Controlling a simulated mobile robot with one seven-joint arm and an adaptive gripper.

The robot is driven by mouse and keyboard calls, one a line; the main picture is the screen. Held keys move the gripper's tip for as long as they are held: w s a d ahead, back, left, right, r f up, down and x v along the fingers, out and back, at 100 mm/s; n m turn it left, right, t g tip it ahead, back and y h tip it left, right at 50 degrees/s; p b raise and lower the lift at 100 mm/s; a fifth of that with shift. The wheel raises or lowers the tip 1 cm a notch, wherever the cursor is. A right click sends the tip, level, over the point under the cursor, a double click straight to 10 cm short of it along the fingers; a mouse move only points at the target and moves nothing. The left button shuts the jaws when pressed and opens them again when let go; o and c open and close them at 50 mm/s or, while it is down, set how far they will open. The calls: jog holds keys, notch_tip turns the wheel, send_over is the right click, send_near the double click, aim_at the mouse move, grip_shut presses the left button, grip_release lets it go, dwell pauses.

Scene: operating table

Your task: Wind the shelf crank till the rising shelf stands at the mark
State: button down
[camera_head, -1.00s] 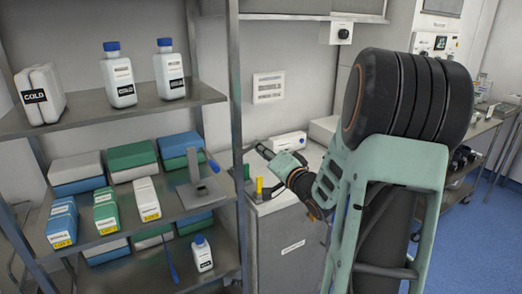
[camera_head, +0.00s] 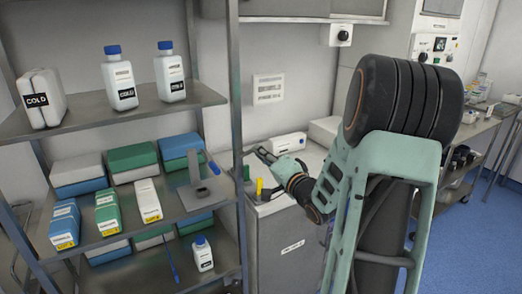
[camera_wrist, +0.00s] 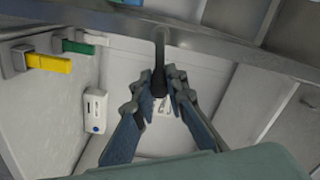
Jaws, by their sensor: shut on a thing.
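My gripper (camera_head: 262,154) is beside the right front upright of the metal shelving, over the grey cabinet. In the wrist view my gripper (camera_wrist: 162,92) is shut on a dark crank handle (camera_wrist: 160,84), which sticks out from a grey metal bar (camera_wrist: 215,45). In the head view the handle is too small and covered to make out. Yellow (camera_wrist: 50,63) and green (camera_wrist: 78,46) tabs show at left in the wrist view. I cannot tell which tab, if any, is the mark. I cannot tell which shelf is the rising one.
The shelving's upper shelf (camera_head: 75,123) bears white bottles and a COLD pack. Its middle shelf (camera_head: 170,212) bears several boxes and a grey stand (camera_head: 196,190). The grey cabinet (camera_head: 285,240) stands close under my gripper. Blue floor (camera_head: 455,240) is open at right.

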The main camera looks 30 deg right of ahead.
jog(key=m+p, duration=0.1)
jog(key=f+m+p, duration=0.1)
jog(key=m, duration=0.1)
jog(key=shift+f+m+p, duration=0.25)
jog(key=shift+m+p, duration=0.05)
jog(key=shift+p, duration=0.05)
jog(key=shift+s+a+f+m+p, duration=0.1)
jog(key=shift+a+f+m+p, duration=0.45)
jog(key=shift+m, duration=1.1)
jog(key=shift+w+a+f+m+p, duration=0.15)
jog(key=shift+f+m+p, duration=0.5)
jog(key=shift+m+p, duration=0.75)
jog(key=shift+s+a+f+m+p, duration=0.15)
jog(key=shift+a+f+m+p, duration=0.35)
jog(key=shift+m, duration=1.35)
jog(key=shift+d+f, duration=0.1)
jog(key=shift+f, duration=0.05)
jog(key=c, duration=2.1)
grip_release()
jog(key=shift+o, duration=0.8)
